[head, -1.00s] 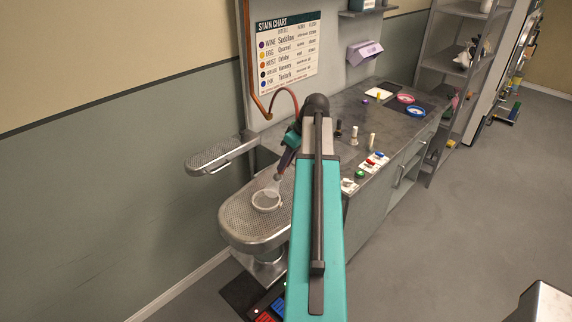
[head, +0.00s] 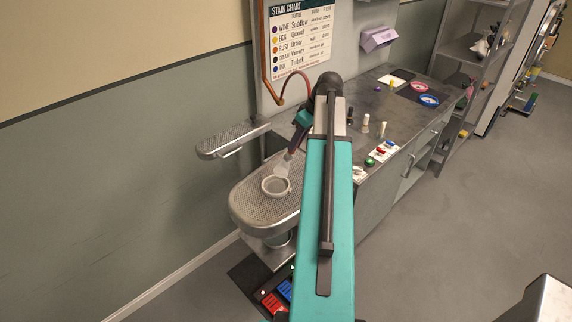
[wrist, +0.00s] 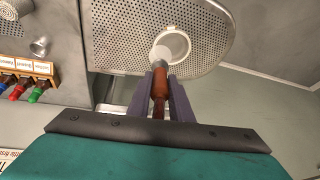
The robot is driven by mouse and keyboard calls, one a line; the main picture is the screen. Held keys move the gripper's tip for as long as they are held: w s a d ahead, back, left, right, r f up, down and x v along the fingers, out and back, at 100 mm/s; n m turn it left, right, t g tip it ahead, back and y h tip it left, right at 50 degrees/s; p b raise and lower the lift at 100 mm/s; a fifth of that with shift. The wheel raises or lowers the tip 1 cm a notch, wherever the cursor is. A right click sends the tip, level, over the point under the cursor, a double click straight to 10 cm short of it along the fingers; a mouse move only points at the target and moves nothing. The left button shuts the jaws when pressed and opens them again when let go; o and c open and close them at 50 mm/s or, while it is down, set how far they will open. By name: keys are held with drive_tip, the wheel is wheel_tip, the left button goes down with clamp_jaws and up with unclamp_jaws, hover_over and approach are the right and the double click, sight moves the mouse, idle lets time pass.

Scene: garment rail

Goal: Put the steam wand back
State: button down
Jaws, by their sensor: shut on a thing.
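My gripper (wrist: 163,92) is shut on the red-brown handle of the steam wand (wrist: 160,84), between two dark purple-grey fingers. The wand's pale head points down toward a white ring-shaped rest (head: 276,187) on the perforated steel board (head: 245,205). In the wrist view the pale head overlaps the ring (wrist: 184,45), and I cannot tell whether they touch. In the head view the pale head (head: 284,166) shows just above the ring's far edge. A reddish hose (head: 302,73) arcs from near the copper pipe to behind my arm. My arm hides part of the handle.
A small perforated side board (head: 230,138) stands behind the main one. To the right, a grey counter (head: 390,110) carries small bottles, coloured buttons (head: 383,150) and pink and blue rings. A copper pipe (head: 264,60) runs down the back panel. Red and blue pedals (head: 272,303) lie on the floor.

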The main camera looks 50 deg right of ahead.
drive_tip(key=shift+w, duration=0.1)
drive_tip(key=w+a+b, duration=0.3)
drive_tip(key=w+a, duration=0.6)
drive_tip(key=a, duration=0.3)
drive_tip(key=w+a+b, duration=0.2)
drive_tip(key=w+a, duration=0.1)
drive_tip(key=a, duration=0.9)
drive_tip(key=w+a+b, duration=0.2)
drive_tip(key=w+a, duration=0.2)
drive_tip(key=a, duration=0.8)
drive_tip(key=w+a+b, duration=0.2)
drive_tip(key=w+a, duration=0.1)
drive_tip(key=a, duration=0.9)
drive_tip(key=shift+w+a+f+m, duration=0.25)
drive_tip(key=shift+f+m, duration=0.05)
drive_tip(key=shift+a, duration=0.1)
